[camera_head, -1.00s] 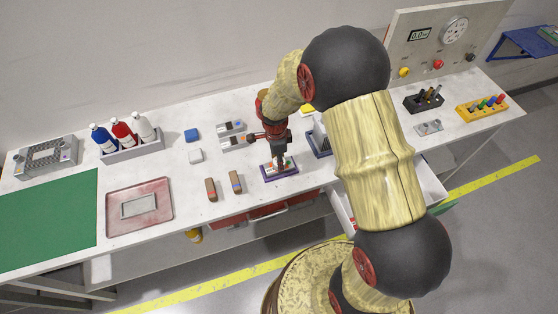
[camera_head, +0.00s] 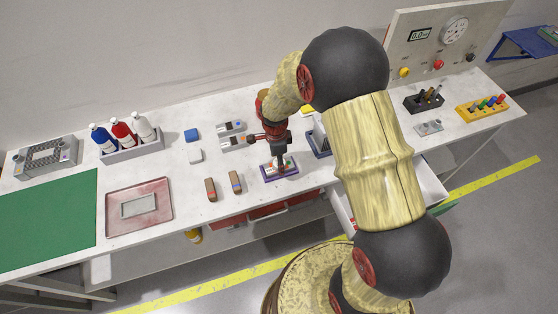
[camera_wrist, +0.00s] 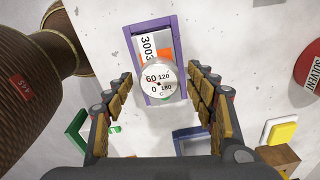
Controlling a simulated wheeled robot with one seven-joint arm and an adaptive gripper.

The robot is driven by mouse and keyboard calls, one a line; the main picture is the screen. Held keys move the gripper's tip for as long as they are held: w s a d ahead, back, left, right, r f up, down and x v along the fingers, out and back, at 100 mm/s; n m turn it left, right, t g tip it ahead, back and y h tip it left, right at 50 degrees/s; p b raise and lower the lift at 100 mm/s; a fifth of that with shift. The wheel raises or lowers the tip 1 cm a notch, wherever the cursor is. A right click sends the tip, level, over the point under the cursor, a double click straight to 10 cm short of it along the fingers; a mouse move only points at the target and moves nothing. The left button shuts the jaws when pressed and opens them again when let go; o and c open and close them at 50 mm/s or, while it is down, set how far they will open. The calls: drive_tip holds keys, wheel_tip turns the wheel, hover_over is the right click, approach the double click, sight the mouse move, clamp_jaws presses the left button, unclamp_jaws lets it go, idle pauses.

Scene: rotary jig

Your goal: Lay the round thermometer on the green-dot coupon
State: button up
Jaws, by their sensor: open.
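The round thermometer (camera_wrist: 159,81) has a white dial with black numbers and lies face up over the lower part of a coupon (camera_wrist: 152,42) in the wrist view. The coupon is marked 3003, shows orange patches and sits in a purple frame (camera_wrist: 176,24). No green dot shows on its visible part; the dial hides some of it. My gripper (camera_wrist: 160,74) is open, with one finger on each side of the thermometer and a gap on both sides. In the head view, my gripper (camera_head: 281,166) is low over the purple frame (camera_head: 267,177).
Two brown blocks (camera_head: 210,189) (camera_head: 235,182) stand left of the frame. Grey blocks (camera_head: 232,128) lie behind, and a blue-framed stand (camera_head: 318,146) is close on the right. A reddish tray (camera_head: 116,213) lies farther left. An open drawer (camera_head: 428,184) juts from the bench front.

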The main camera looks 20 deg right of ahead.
drive_tip(key=s+r+n+t+p, duration=0.1)
drive_tip(key=s+r+n, duration=0.25)
drive_tip(key=r, duration=1.05)
drive_tip(key=s+r+n+t+p, duration=0.1)
drive_tip(key=s+r+n, duration=0.25)
drive_tip(key=r, duration=0.95)
drive_tip(key=s+r+n+t, duration=0.3)
drive_tip(key=s+r+n, duration=0.6)
drive_tip(key=s+n, duration=0.3)
drive_tip(key=s, duration=0.3)
drive_tip(key=shift+r+n+y, duration=0.15)
drive_tip(key=shift+n+y, duration=0.25)
wheel_tip(320, 180, down, 7)
drive_tip(key=b, duration=0.7)
drive_tip(key=shift+r, duration=0.15)
